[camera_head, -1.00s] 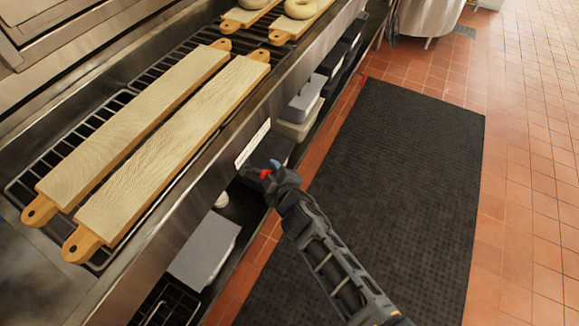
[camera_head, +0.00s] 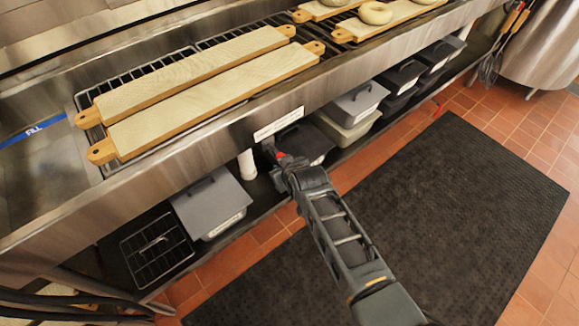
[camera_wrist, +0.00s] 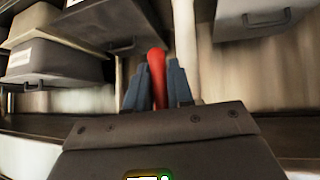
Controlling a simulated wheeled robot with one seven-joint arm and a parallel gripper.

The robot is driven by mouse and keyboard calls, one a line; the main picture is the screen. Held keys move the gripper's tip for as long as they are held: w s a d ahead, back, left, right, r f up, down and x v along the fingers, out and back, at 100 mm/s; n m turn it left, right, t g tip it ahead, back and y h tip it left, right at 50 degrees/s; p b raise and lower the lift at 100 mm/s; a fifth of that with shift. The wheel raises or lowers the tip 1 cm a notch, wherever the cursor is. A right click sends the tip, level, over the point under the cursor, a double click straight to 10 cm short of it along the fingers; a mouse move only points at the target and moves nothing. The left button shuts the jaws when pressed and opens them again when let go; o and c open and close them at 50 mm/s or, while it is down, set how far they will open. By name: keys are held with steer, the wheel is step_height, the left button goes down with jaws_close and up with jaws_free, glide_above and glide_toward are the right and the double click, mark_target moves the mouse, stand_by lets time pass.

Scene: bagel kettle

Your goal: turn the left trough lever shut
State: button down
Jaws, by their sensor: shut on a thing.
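My gripper (camera_head: 272,152) is at the front of the steel trough (camera_head: 200,150), just under its front edge near the white label. It is shut on a red lever (camera_head: 281,155), of which only a small part shows in the head view. In the wrist view the red lever (camera_wrist: 157,75) stands upright between my two blue-grey fingertips (camera_wrist: 158,85). A white vertical pipe (camera_head: 246,165) comes down from the trough to the left of my gripper. The lever's pivot and valve are hidden.
Long wooden boards (camera_head: 200,100) lie on a rack over the trough. Grey lidded bins (camera_head: 212,203) and a wire rack (camera_head: 157,246) stand on the lower shelf. A black mat (camera_head: 450,210) covers the open floor.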

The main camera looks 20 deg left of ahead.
steer(key=shift+s+f+g, duration=0.1)
steer(key=shift+s+g, duration=0.15)
steer(key=shift+g, duration=0.05)
steer(key=shift+a+m, duration=0.1)
steer(key=shift+m, duration=0.2)
steer(key=c, duration=1.1)
jaws_free()
steer(key=p+v, duration=0.1)
steer(key=v, duration=0.6)
steer(key=shift+d+r, duration=0.3)
steer(key=shift+s, duration=0.15)
